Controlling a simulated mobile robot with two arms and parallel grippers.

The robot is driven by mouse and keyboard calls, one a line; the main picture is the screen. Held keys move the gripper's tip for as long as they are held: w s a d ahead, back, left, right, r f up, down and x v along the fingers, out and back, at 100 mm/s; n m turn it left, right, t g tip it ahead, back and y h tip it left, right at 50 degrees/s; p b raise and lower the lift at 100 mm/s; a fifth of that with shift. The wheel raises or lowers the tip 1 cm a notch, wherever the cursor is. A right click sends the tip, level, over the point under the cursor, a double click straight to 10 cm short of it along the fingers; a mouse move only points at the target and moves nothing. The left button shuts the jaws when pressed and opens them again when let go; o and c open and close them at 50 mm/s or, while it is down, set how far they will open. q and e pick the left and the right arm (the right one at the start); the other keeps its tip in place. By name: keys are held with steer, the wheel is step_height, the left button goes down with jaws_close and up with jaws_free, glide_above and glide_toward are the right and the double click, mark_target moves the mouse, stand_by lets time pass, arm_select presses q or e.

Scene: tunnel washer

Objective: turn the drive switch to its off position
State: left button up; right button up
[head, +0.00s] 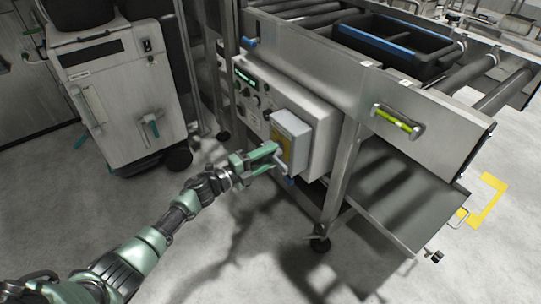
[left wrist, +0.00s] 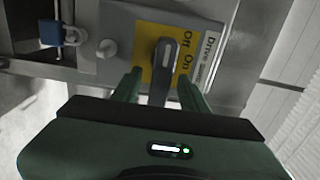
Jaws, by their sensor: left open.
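The drive switch is a dark lever handle (left wrist: 163,70) on a yellow plate (left wrist: 150,48) marked "Off" and "On", next to a "Drive" label (left wrist: 208,52) in the left wrist view. The handle points toward my gripper and lies between its fingers. In the head view the switch sits on a grey box (head: 291,128) on the machine's control panel. My left gripper (head: 275,158) is at the box's front; its two green fingers (left wrist: 160,88) are open, one on each side of the handle. Contact with the handle cannot be told. My right gripper is not in view.
A blue padlock (left wrist: 51,33) hangs beside the switch box. A panel with knobs (head: 250,92) is left of the box. A conveyor frame (head: 345,170) with a blue-edged dark tray (head: 395,40) stands right. A white cart (head: 115,90) stands left; floor between is clear.

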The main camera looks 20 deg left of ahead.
mark_target(269, 156)
arm_select(q)
steer(key=v, duration=0.5)
steer(key=shift+s+a, duration=0.25)
steer(key=shift+s, duration=0.05)
steer(key=shift+s+a, duration=0.4)
steer(key=shift+s, duration=0.15)
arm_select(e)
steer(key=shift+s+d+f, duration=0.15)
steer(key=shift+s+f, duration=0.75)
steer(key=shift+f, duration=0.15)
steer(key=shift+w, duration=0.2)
